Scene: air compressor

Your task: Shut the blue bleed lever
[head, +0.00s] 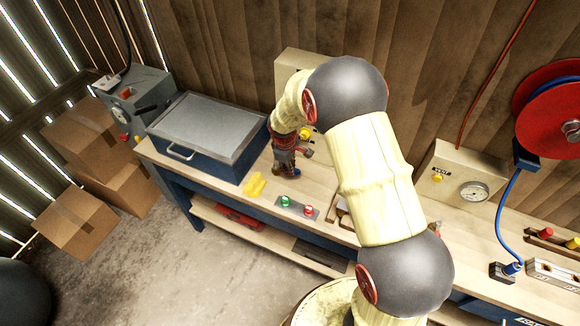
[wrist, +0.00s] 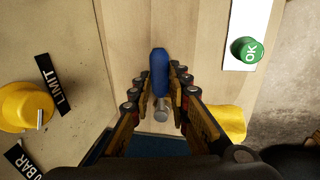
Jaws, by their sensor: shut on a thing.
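The blue bleed lever (wrist: 159,72) is upright in the middle of the wrist view, its blue sleeve above a grey metal stem (wrist: 161,111). My gripper (wrist: 156,80) has one finger on each side of the lever and is shut on it. In the head view my gripper (head: 285,166) points down at the bench in front of a cream box, and a small bit of blue (head: 296,172) shows at its fingertips. My gripper and arm hide most of the lever and its mount there.
A yellow knob (wrist: 25,106) and a LIMIT label (wrist: 54,84) are left of my gripper. A green OK button (wrist: 246,51) is to the right.

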